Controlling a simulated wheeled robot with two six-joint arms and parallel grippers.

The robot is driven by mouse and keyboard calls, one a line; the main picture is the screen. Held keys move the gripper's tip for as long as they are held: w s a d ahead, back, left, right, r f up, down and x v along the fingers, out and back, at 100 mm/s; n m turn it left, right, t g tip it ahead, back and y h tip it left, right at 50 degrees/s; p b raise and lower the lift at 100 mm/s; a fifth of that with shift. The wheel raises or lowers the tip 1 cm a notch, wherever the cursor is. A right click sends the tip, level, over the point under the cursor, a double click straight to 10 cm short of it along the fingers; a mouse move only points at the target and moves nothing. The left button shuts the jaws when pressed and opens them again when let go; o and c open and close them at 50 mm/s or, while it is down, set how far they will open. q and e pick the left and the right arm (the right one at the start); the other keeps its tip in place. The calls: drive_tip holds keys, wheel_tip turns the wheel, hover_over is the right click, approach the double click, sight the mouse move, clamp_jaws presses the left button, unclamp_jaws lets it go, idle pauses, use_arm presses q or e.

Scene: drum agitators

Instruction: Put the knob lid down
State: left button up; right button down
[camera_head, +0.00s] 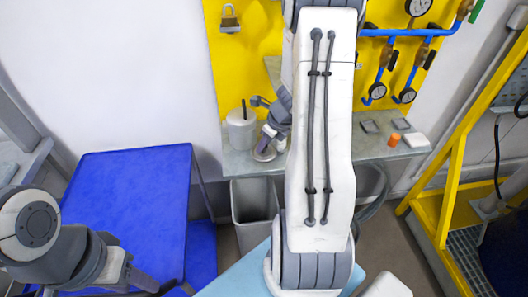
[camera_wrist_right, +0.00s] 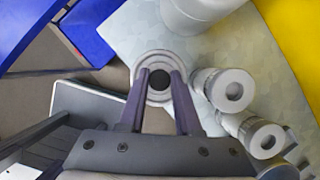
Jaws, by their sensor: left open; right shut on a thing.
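The knob lid (camera_wrist_right: 152,61) is a round grey disc with a dark knob, held between the fingers of my right gripper (camera_wrist_right: 160,85). In the head view the lid (camera_head: 264,154) is over the left part of the grey shelf (camera_head: 240,165), near its front edge. Whether it touches the shelf cannot be told. My right gripper (camera_head: 270,133) is shut on the knob from above; my arm hides part of the shelf. My left gripper (camera_head: 142,283) is open and empty at the lower left, in front of the blue table.
A white canister (camera_head: 241,132) with a dark rod stands behind the lid. Two grey cylinders (camera_wrist_right: 230,90) (camera_wrist_right: 265,138) are close right of the lid in the wrist view. A blue table (camera_head: 130,200) is left, a grey bin (camera_head: 253,203) below, an orange piece (camera_head: 394,140) on the shelf's right.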

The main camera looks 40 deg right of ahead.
sight(264, 152)
drive_tip(key=shift+w+d+f, duration=0.15)
drive_tip(key=shift+w+f, duration=0.05)
drive_tip(key=shift+w, duration=0.1)
wheel_tip(264, 152, down, 4)
drive_tip(key=shift+f+b, duration=0.1)
drive_tip(key=shift+b, duration=1)
drive_tip(key=shift+f, duration=0.2)
drive_tip(key=c, duration=0.6)
unclamp_jaws()
drive_tip(key=shift+r, duration=0.1)
drive_tip(key=shift+r, duration=0.1)
